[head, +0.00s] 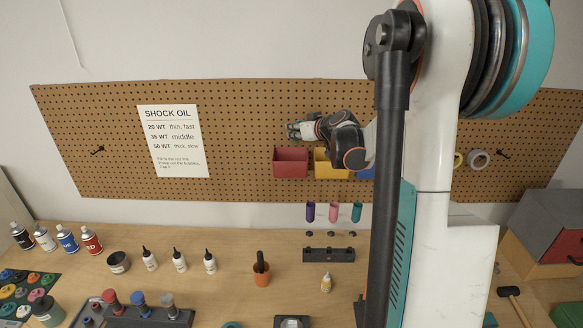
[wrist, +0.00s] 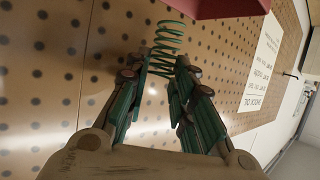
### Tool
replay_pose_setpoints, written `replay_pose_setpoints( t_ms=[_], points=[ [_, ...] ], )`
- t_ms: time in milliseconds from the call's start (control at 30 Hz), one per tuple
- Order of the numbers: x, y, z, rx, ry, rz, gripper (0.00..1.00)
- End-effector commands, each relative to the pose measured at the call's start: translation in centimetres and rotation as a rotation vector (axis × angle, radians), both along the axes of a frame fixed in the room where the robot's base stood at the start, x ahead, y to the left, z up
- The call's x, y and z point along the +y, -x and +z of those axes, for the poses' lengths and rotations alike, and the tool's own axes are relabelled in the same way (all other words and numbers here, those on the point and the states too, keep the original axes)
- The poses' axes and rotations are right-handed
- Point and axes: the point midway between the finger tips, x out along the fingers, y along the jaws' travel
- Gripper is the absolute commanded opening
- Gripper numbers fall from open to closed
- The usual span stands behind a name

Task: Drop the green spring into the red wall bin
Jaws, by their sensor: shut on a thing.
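My gripper (head: 294,131) is in front of the pegboard, just above the red wall bin (head: 290,163) in the head view. In the wrist view my gripper (wrist: 161,75) is shut on the green spring (wrist: 169,40), held by one end between the fingertips. The spring's coils stick out beyond the fingertips. The red bin (wrist: 226,8) shows at the top edge of the wrist view, close to the spring. The spring is too small to make out clearly in the head view. The inside of the bin is hidden.
A yellow bin (head: 324,163) hangs directly right of the red one, with a blue bin (head: 366,173) beyond, partly hidden by my arm. A shock oil sign (head: 172,141) is on the pegboard to the left. Bottles and tools stand on the workbench (head: 215,290) below.

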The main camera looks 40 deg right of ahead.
Motion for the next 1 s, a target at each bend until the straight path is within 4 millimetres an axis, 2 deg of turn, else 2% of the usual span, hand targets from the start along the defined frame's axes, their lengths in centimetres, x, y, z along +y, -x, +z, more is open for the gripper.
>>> replay_pose_setpoints(
  t_ms=[167, 200, 267, 300, 667, 867, 1000],
  points=[
    [0.0, 0.0, 0.1, 0.000, 0.000, 0.000, 0.10],
    [0.0, 0.0, 0.1, 0.000, 0.000, 0.000, 0.29],
    [0.0, 0.0, 0.1, 0.000, 0.000, 0.000, 0.43],
    [0.0, 0.0, 0.1, 0.000, 0.000, 0.000, 0.46],
    [0.0, 0.2, 0.2, 0.000, 0.000, 0.000, 0.46],
    [0.2, 2.4, 1.0, 0.001, 0.000, -0.001, 0.46],
    [0.4, 4.9, 2.1, 0.000, 0.000, -0.002, 0.46]
  ],
)
